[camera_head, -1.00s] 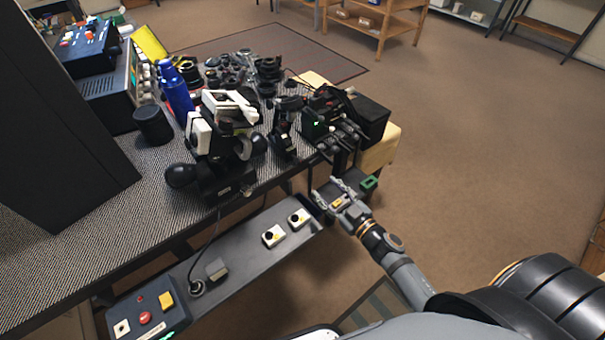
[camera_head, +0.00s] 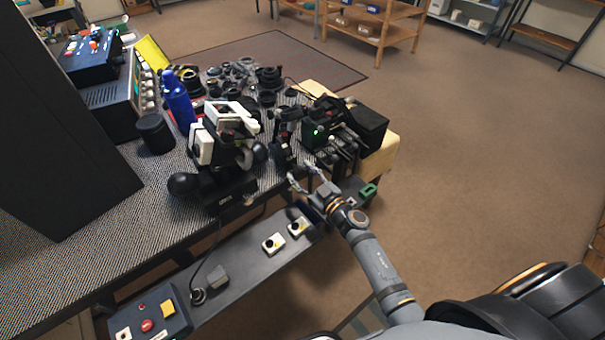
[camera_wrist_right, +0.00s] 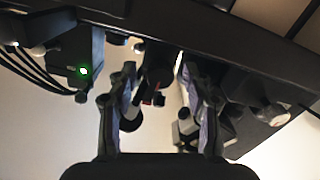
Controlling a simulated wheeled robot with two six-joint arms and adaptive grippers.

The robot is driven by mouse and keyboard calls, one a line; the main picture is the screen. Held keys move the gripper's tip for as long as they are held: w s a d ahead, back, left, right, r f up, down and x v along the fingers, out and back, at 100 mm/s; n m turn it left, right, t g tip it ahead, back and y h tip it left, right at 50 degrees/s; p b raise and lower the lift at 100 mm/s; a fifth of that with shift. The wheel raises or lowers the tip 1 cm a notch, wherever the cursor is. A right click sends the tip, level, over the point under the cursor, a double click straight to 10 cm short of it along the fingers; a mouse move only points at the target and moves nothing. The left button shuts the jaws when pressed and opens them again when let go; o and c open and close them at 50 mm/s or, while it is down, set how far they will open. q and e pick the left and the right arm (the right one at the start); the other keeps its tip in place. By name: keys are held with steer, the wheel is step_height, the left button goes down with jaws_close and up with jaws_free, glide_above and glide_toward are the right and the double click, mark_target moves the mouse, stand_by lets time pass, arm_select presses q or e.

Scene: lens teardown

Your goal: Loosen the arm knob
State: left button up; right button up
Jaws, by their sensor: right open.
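My right gripper (camera_head: 305,175) is open and empty, at the front edge of the bench below a dark stand (camera_head: 283,146). In the right wrist view its two fingers (camera_wrist_right: 160,95) are spread, with dark stand parts with a small red spot between them. A round black knob (camera_wrist_right: 131,119) shows beside the left finger there; I cannot tell whether it touches. I cannot tell for sure which knob is the arm knob. A black and white instrument (camera_head: 222,150) stands to the left with round black knobs (camera_head: 183,185) on its sides. My left gripper is out of view.
A grey control panel (camera_head: 240,262) runs along the bench front. A blue bottle (camera_head: 177,100) and several lens parts (camera_head: 240,75) crowd the bench (camera_head: 70,265). Open floor lies right.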

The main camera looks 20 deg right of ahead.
jaws_close()
steer(key=shift+n, duration=0.4)
steer(key=n+p, duration=0.1)
steer(key=n, duration=0.1)
steer(key=shift+n, duration=0.4)
steer(key=n, duration=0.4)
steer(key=shift+n, duration=0.3)
steer(key=n, duration=0.4)
steer(key=shift+n, duration=0.3)
steer(key=n+b, duration=0.1)
steer(key=n, duration=0.3)
steer(key=shift+f+n, duration=0.1)
steer(key=shift+n, duration=0.6)
